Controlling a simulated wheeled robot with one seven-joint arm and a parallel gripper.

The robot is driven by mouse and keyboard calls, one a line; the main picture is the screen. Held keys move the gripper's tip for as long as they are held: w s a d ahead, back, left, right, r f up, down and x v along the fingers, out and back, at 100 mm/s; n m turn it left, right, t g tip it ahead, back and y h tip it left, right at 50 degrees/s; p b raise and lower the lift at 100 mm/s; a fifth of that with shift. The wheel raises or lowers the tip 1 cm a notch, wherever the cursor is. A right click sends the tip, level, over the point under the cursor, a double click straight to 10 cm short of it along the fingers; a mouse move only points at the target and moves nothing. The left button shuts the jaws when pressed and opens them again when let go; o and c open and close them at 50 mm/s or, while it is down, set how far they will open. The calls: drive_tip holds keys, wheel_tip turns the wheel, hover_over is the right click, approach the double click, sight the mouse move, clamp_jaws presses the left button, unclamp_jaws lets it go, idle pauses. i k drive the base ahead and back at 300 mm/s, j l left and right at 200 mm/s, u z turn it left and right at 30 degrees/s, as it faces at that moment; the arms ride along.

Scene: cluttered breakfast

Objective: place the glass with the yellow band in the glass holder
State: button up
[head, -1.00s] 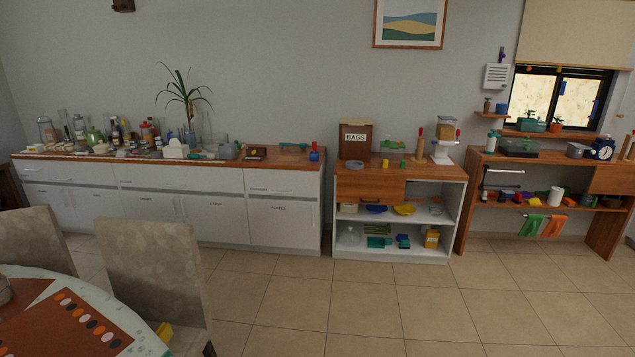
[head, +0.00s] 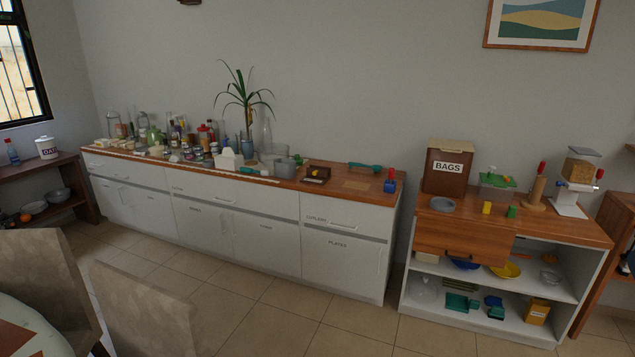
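I cannot pick out the glass with the yellow band or the glass holder at this distance. Several clear glass shapes stand among bottles and jars on the left part of the long wooden counter (head: 340,187). One tall clear glass vessel (head: 265,134) stands beside the potted plant; no yellow band shows on it. A grey tub (head: 273,153) and a white box-like container (head: 229,160) stand in front of the plant. My gripper is not in view.
A lower cabinet (head: 592,233) with a bags box (head: 447,167) stands at the right. Two upholstered chairs (head: 140,310) and a table edge (head: 20,325) fill the lower left. Tiled floor (head: 270,315) is open before the counter. A dark shelf (head: 68,165) stands at the far left.

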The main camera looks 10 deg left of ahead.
sight(213, 146)
drive_tip(key=i+u, duration=0.2)
drive_tip(key=i, duration=0.75)
drive_tip(key=i+l+u, duration=0.2)
drive_tip(key=i, duration=0.7)
drive_tip(key=i+j+u, duration=0.2)
drive_tip(key=i+u, duration=0.15)
drive_tip(key=i, duration=0.35)
drive_tip(key=i+u, duration=0.4)
drive_tip(key=i, duration=0.3)
drive_tip(key=i+l+u, duration=0.15)
drive_tip(key=i+u, duration=0.2)
drive_tip(key=i, duration=0.7)
drive_tip(key=u, duration=0.05)
